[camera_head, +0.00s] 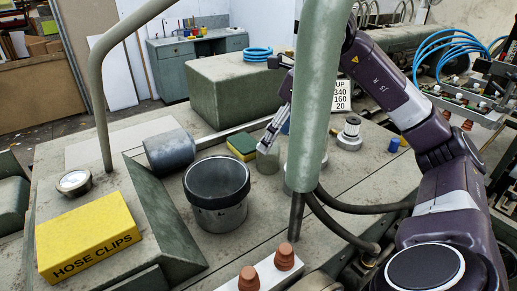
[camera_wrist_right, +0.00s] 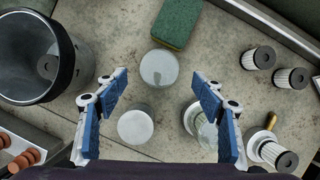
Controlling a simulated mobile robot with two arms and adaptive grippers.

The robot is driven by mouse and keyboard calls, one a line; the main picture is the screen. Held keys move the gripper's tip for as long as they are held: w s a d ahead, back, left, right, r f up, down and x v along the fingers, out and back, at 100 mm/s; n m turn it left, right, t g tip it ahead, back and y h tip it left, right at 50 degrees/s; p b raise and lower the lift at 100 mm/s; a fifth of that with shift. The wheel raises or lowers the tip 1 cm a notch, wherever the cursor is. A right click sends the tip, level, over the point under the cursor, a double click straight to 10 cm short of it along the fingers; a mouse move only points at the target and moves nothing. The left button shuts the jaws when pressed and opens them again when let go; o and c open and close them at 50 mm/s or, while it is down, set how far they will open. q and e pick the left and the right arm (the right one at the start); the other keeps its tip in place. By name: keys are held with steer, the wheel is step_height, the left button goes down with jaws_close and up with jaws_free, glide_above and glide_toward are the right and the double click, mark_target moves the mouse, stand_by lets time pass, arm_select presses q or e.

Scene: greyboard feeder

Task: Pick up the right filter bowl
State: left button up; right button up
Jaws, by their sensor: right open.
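In the right wrist view, a round translucent filter bowl (camera_wrist_right: 159,68) stands just below the sponge, ahead of the gap between my fingertips. A second pale round bowl (camera_wrist_right: 135,127) stands nearer, also between the fingers. A third round clear piece (camera_wrist_right: 192,118) is partly hidden by the right finger. My right gripper (camera_wrist_right: 160,92) is open and empty, its blue pads spread above these pieces. In the head view, my right gripper (camera_head: 268,146) points down at a greenish bowl (camera_head: 268,160) beside the sponge; the green post hides what is behind it. My left gripper is not in view.
A dark-rimmed bucket (camera_head: 217,192) stands left of the gripper, and a green-yellow sponge (camera_head: 242,147) lies behind it. A thick green post (camera_head: 317,100) rises close to my right arm. A yellow hose-clips box (camera_head: 88,237) is far left.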

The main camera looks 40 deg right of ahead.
mark_target(268, 157)
steer(key=shift+s+a+f, duration=0.1)
steer(key=shift+f, duration=0.9)
steer(key=x, duration=0.1)
steer(key=p+x, duration=0.1)
steer(key=x, duration=0.1)
steer(key=shift+w+f, duration=0.1)
steer(key=shift+w, duration=0.35)
steer(key=shift+w+a+f, duration=0.1)
steer(key=shift+w+f, duration=0.1)
steer(key=shift+f, duration=0.4)
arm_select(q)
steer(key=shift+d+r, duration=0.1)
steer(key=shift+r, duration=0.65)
arm_select(e)
steer(key=c, duration=1.2)
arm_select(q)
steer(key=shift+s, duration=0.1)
arm_select(e)
steer(key=shift+c, duration=0.2)
steer(key=shift+r, duration=0.15)
